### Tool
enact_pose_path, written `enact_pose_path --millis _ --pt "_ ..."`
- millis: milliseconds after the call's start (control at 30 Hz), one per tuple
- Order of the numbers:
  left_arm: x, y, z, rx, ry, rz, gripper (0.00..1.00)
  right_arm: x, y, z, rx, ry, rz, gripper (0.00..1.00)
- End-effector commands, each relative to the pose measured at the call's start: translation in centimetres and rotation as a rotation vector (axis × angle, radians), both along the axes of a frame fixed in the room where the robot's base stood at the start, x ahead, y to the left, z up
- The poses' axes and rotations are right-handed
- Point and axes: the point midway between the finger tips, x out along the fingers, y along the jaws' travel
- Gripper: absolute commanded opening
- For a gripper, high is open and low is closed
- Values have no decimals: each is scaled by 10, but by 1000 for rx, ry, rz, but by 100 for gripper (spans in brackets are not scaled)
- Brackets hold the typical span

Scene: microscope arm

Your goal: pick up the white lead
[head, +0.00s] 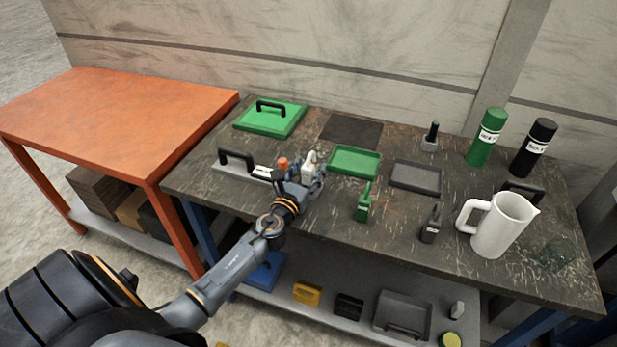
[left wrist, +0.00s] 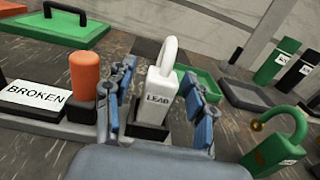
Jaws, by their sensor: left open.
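The white lead (left wrist: 158,98) is a small white block labelled LEAD with a curved loop on top. In the left wrist view it stands upright on a dark base (left wrist: 150,132). My left gripper (left wrist: 160,110) is open, with one blue finger on each side of the lead; I cannot tell whether either finger touches it. In the head view the lead (head: 308,165) shows partly behind my left gripper (head: 305,178), over the workbench's left half. My right gripper is not in view.
An orange cylinder (left wrist: 84,74) stands close left of my fingers, beside a BROKEN label (left wrist: 36,95). A green looped lead (head: 364,203) stands to the right. Green (head: 355,161) and grey trays (head: 415,177) lie behind. A white pitcher (head: 497,226) stands far right.

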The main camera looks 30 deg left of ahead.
Motion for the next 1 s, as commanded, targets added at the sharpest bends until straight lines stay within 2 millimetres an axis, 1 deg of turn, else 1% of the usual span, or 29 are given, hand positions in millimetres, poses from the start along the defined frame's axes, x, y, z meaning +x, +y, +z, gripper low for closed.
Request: enact_pose_path --millis 167,267,300,367,400,433,467,767,867,1000 --pt "0 0 0 0 0 0 55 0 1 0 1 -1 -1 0" --pt "0 0 0 -1 0 0 36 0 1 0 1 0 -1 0" --pt "0 0 0 -1 0 0 28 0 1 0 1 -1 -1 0" --pt "0 0 0 -1 0 0 16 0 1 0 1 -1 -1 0" --pt "0 0 0 -1 0 0 8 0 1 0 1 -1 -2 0" --pt "0 0 0 -1 0 0 2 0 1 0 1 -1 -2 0" --pt "0 0 0 -1 0 0 0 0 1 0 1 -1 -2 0" --pt "0 0 2 0 -2 0 0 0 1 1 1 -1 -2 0" --pt "0 0 7 1 -3 0 0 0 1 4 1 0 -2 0" --pt "0 0 23 2 -4 -1 0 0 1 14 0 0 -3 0"
